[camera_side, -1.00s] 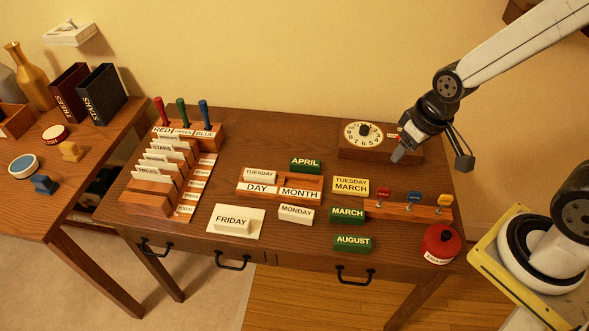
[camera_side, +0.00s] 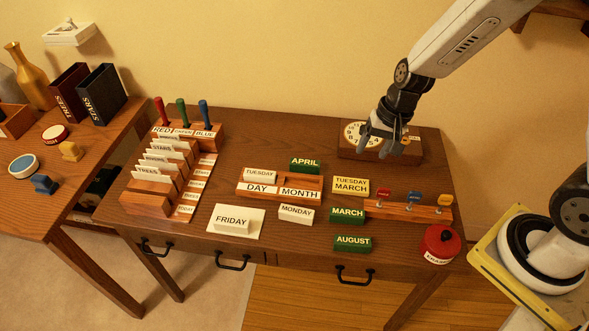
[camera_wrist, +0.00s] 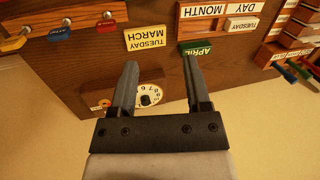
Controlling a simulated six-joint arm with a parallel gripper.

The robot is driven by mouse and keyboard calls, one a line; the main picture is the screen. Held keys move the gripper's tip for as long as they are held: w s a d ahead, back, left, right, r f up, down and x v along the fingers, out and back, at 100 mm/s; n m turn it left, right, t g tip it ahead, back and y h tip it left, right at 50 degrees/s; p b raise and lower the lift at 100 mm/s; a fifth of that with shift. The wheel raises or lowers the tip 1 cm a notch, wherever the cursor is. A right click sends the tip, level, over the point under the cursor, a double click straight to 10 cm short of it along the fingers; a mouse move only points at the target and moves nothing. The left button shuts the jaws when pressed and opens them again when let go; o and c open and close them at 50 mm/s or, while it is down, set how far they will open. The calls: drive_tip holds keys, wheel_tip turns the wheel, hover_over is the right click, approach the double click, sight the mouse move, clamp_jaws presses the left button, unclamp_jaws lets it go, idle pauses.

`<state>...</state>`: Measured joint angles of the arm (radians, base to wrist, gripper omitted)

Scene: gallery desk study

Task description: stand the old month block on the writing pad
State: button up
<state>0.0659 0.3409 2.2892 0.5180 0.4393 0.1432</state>
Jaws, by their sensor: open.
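Three green month blocks lie on the desk: APRIL (camera_side: 305,164) behind the DAY/MONTH tray (camera_side: 280,197), MARCH (camera_side: 347,215) right of the tray, and AUGUST (camera_side: 352,243) near the front edge. A cream writing pad (camera_side: 256,215) lies at the front left with a FRIDAY block (camera_side: 231,226) on it. The tray's DAY side holds a TUESDAY block (camera_side: 261,174); its MONTH side is empty. My gripper (camera_side: 380,146) is open and empty above the dial box (camera_side: 350,151).
A yellow TUESDAY MARCH card (camera_side: 351,185) stands between APRIL and MARCH. A MONDAY block (camera_side: 296,214) lies between pad and MARCH. A rail with coloured tags (camera_side: 410,209) and a red eraser tin (camera_side: 440,244) are at right. A card rack (camera_side: 160,180) is left.

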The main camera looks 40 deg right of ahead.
drive_tip(key=w+f+m+t+y, duration=0.1)
drive_tip(key=w+f+m+y, duration=0.2)
drive_tip(key=w+f+m, duration=0.7)
drive_tip(key=m+t+y, duration=0.1)
drive_tip(key=m+t, duration=0.3)
drive_tip(key=m, duration=0.5)
approach(308, 162)
drive_tip(key=x, duration=0.3)
drive_tip(key=shift+w+a+f, duration=0.1)
drive_tip(key=shift+a+f, duration=0.05)
drive_tip(key=shift+x, duration=1.3)
drive_tip(key=shift+a, duration=0.1)
drive_tip(key=shift+x, duration=2.55)
clamp_jaws()
